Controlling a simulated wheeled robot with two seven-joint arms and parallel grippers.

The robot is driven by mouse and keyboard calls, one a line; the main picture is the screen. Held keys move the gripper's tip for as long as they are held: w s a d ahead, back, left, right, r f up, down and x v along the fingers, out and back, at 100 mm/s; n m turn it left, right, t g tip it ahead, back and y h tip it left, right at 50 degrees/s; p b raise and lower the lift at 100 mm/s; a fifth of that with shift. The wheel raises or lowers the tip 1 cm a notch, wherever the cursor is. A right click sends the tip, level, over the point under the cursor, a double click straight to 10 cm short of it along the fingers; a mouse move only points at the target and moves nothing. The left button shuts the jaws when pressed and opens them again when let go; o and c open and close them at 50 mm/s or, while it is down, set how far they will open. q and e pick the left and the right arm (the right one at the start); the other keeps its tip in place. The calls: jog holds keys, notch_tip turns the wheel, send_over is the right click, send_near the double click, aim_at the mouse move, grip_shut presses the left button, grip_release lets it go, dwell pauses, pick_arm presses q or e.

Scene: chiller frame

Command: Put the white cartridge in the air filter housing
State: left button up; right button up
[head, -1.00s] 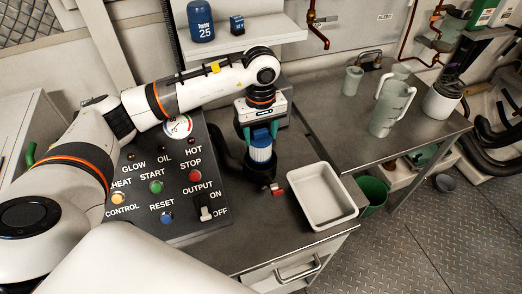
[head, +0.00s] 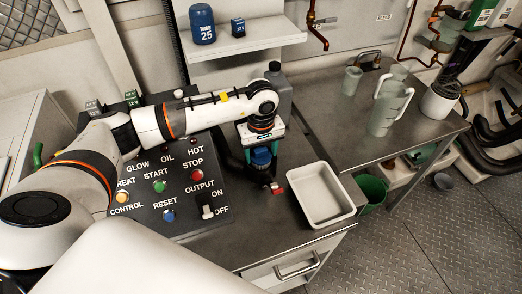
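The white cartridge shows only as its blue top (head: 261,158) in the head view; its white pleated body is hidden, sunk into the dark air filter housing (head: 258,176). The housing stands on the bench beside the control panel, with a red latch at its lower right. My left gripper (head: 261,154) points down over the housing, its dark green fingers on both sides of the blue top, and appears shut on it. How deep the cartridge sits cannot be seen. My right gripper is not in view.
An empty white tray (head: 322,196) lies right of the housing. The control panel (head: 180,195) with buttons is on the left. A grey bottle (head: 279,92) stands close behind the gripper. Jugs (head: 389,108) stand on the right bench, and a green bucket (head: 373,190) is below.

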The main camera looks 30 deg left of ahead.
pick_arm(q)
jog(key=shift+o, duration=1.2)
jog(key=shift+r+p, duration=0.3)
jog(key=shift+p, duration=0.05)
notch_tip(320, 180, up, 12)
jog(key=b, duration=0.4)
jog(key=shift+f, duration=0.15)
